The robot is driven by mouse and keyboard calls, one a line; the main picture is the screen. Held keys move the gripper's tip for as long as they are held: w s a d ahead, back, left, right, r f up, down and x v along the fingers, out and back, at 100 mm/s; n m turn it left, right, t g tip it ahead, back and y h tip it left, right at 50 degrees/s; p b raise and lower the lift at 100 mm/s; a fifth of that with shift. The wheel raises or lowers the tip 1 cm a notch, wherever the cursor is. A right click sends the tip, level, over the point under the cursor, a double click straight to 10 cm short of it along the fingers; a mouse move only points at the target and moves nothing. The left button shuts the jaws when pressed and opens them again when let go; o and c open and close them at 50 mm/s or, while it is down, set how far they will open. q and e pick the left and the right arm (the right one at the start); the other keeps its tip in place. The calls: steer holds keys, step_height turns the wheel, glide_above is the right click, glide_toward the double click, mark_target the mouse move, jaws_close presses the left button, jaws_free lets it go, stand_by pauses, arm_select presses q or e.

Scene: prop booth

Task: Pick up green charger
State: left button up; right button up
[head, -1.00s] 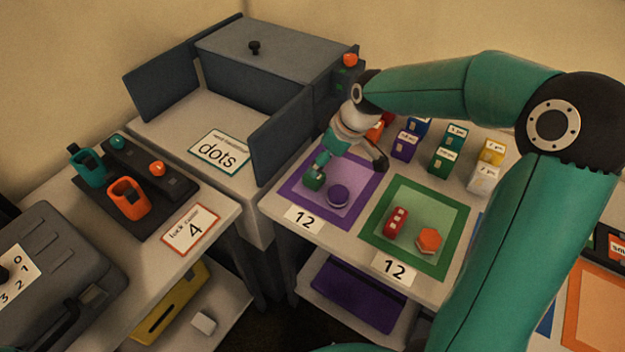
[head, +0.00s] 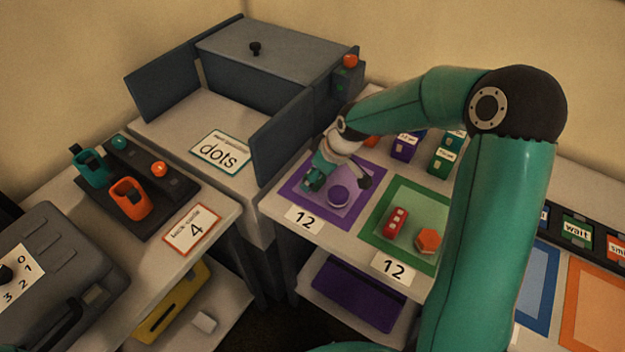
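A small dark green block (head: 312,181) lies on the purple mat (head: 298,190) at its left side; it is too small and too covered for me to tell whether it is the green charger. My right gripper (head: 340,180) is low over this mat with its fingers spread. One finger is right at the green block and partly hides it; I cannot tell whether they touch. The other finger is to the right, past a round purple piece (head: 338,197). Nothing shows held between the fingers. My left gripper is out of view.
A green mat (head: 376,236) beside it holds a red block (head: 396,222) and an orange hexagonal piece (head: 428,240). Small labelled boxes (head: 405,146) stand behind. A grey booth panel (head: 283,133) rises left of the mats. A teal holder (head: 92,167) and an orange holder (head: 129,199) stand at left.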

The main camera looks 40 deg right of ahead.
steer(key=c, duration=1.1)
steer(key=shift+r, duration=0.1)
